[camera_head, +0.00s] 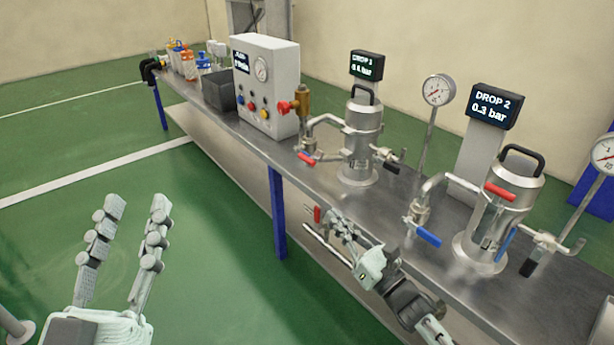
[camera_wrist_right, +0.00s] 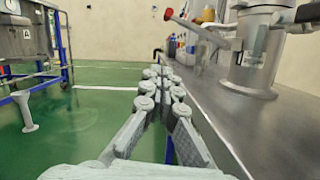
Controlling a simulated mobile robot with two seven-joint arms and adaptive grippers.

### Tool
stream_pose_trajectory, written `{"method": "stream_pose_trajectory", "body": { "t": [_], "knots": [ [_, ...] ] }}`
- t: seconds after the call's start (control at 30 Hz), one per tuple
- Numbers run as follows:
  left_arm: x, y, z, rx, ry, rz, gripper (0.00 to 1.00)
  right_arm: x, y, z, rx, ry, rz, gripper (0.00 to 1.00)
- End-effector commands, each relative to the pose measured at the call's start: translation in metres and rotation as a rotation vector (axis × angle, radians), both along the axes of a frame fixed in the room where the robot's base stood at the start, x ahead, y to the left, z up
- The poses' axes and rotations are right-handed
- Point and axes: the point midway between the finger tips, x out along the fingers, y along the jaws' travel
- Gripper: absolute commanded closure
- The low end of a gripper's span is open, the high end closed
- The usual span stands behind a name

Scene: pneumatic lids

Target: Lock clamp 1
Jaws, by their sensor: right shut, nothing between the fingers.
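The steel lidded vessel under the DROP 1 display (camera_head: 362,130) stands upright on the bench, with a black lid handle on top. A red lever (camera_head: 306,158) is on its left fitting and a black lever on its right. I cannot make out which part is clamp 1. The vessel's lower body also shows at the upper right of the right wrist view (camera_wrist_right: 256,55). My right gripper (camera_head: 336,216) is shut and empty at the bench's front edge, apart from the vessel; its fingers show in the right wrist view (camera_wrist_right: 160,74). My left gripper (camera_head: 138,203) is open and empty over the green floor.
A second vessel (camera_head: 488,228) with red and blue handles stands nearer, beside the DROP 2 display (camera_head: 496,106). Pressure gauges (camera_head: 438,90) stand on posts. A control box (camera_head: 266,85) and dark bin (camera_head: 219,92) are farther left. A small red piece (camera_head: 317,214) shows near my right fingertips.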

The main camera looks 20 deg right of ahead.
Motion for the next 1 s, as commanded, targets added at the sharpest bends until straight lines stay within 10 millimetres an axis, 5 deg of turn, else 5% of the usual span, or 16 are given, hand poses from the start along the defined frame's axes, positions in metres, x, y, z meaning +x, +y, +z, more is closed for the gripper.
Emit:
{"method": "stream_pose_trajectory", "body": {
  "t": [0.37, 0.87, 1.0],
  "knots": [
    [0.0, 0.0, 0.0, 0.0, 0.001, 0.0, 0.6, 0.006, 0.001, 0.003, 0.0, -0.001, 0.0, 1.0],
    [-0.001, 0.001, 0.003, -0.009, -0.025, 0.002, 0.6, 0.094, 0.029, 0.026, 0.001, -0.003, 0.001, 1.0],
    [0.002, -0.001, -0.003, 0.012, 0.029, -0.001, 0.6, 0.094, 0.026, 0.048, -0.002, 0.0, 0.001, 1.0]
  ]
}}
